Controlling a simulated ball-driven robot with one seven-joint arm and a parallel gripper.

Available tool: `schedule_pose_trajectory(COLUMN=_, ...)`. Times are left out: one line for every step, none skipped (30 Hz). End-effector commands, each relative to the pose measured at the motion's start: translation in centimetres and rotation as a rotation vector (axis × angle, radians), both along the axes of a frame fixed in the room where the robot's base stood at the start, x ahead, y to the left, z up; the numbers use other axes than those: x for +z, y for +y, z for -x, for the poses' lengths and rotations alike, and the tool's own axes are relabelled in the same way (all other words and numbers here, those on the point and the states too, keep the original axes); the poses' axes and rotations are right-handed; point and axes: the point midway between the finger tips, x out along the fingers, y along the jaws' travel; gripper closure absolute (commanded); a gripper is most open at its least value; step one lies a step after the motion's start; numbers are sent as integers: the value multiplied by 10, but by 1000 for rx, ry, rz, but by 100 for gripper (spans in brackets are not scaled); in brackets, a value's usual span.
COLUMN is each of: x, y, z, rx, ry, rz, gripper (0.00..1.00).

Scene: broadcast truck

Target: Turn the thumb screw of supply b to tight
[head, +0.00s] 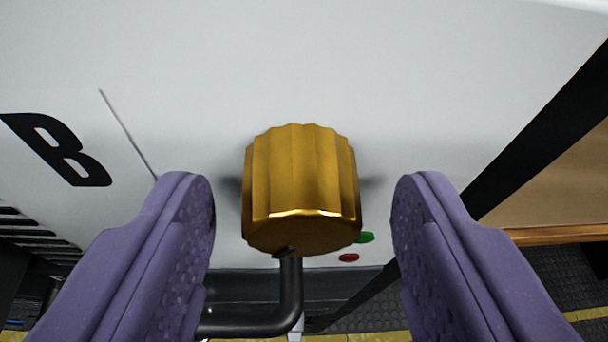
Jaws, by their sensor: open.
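The brass thumb screw (301,180) with a ribbed side stands out from the light grey panel of supply b (250,60), in the middle of the head view. A black letter B (62,150) is printed on the panel at the left. My gripper (302,205) is open, with one purple finger on each side of the screw. There is a gap between the screw and each finger, and neither touches it. A dark mark shows at the lower edge of the screw's front face, which is mostly turned out of view.
A black bent handle (290,295) sits just below the screw. A green mark (365,238) and a red mark (348,258) are partly behind it at the lower right. A black edge and a tan surface (555,185) lie at the right; dark vent slots are at the left.

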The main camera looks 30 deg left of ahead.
Motion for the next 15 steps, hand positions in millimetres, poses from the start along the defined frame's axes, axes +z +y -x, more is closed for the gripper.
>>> schedule_pose_trajectory(x=0, y=0, z=-1, rx=0, ry=0, rz=0, gripper=41)
schedule_pose_trajectory(x=0, y=0, z=-1, rx=0, ry=0, rz=0, gripper=41)
schedule_pose_trajectory(x=0, y=0, z=-1, rx=0, ry=0, rz=0, gripper=41)
schedule_pose_trajectory(x=0, y=0, z=0, rx=0, ry=0, rz=0, gripper=41)
schedule_pose_trajectory(x=0, y=0, z=0, rx=0, ry=0, rz=0, gripper=41)
schedule_pose_trajectory(x=0, y=0, z=0, rx=0, ry=0, rz=0, gripper=41)
schedule_pose_trajectory(x=0, y=0, z=0, rx=0, ry=0, rz=0, gripper=48)
schedule_pose_trajectory(x=0, y=0, z=0, rx=0, ry=0, rz=0, gripper=55)
schedule_pose_trajectory(x=0, y=0, z=0, rx=0, ry=0, rz=0, gripper=64)
schedule_pose_trajectory(x=0, y=0, z=0, rx=0, ry=0, rz=0, gripper=71)
schedule_pose_trajectory(x=0, y=0, z=0, rx=0, ry=0, rz=0, gripper=78)
schedule_pose_trajectory(x=0, y=0, z=0, rx=0, ry=0, rz=0, gripper=87)
schedule_pose_trajectory(x=0, y=0, z=0, rx=0, ry=0, rz=0, gripper=94)
schedule_pose_trajectory(x=0, y=0, z=0, rx=0, ry=0, rz=0, gripper=97)
schedule_pose_trajectory(x=0, y=0, z=0, rx=0, ry=0, rz=0, gripper=97)
